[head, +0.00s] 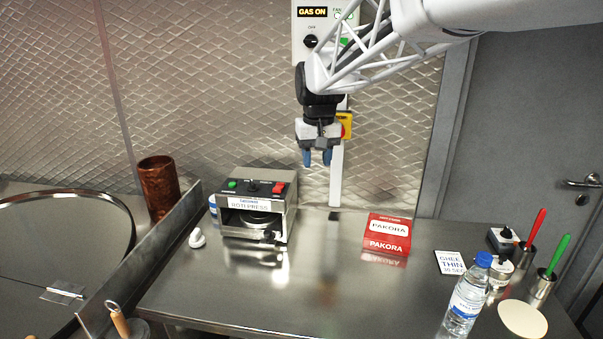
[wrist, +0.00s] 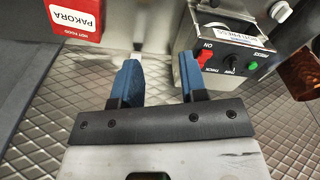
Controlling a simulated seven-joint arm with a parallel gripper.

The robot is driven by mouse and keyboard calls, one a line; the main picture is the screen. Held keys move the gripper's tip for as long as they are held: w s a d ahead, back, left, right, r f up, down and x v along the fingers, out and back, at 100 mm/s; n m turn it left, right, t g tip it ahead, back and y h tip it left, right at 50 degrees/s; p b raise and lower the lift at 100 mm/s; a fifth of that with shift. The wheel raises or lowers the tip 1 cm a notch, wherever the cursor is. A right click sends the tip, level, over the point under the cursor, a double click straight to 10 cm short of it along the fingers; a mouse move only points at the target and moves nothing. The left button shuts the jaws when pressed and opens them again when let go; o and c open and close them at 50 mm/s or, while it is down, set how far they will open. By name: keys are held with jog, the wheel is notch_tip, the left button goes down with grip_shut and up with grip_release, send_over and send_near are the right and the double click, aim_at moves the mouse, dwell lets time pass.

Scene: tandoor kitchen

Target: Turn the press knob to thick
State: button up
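The roti press (head: 231,218) is a steel box on the counter, left of centre in the head view. Its sloped top panel carries a small black knob (head: 252,187) between a green button (head: 232,184) and a red switch (head: 279,188). The knob (wrist: 229,63) also shows in the wrist view, with small lettering including "THICK" beside it; its pointer direction is too small to tell. My gripper (head: 317,160) hangs fingers down, above and to the right of the press, touching nothing. In the wrist view its blue fingers (wrist: 158,78) are apart with nothing between them.
A red pakora box (head: 387,234) stands right of the press. A card (head: 450,262) reading "GHEE THIN 30 SEC", a water bottle (head: 466,298) and holders with red and green handles are further right. A copper cylinder (head: 158,187) stands left, behind a metal divider. The counter's middle is clear.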

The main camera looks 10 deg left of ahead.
jog(key=n, duration=0.2)
send_over(252, 182)
jog(key=shift+g, duration=0.4)
notch_tip(252, 182, down, 5)
jog(key=shift+f, duration=0.15)
jog(key=shift+f, duration=3.9)
jog(key=shift+c, duration=0.4)
grip_shut()
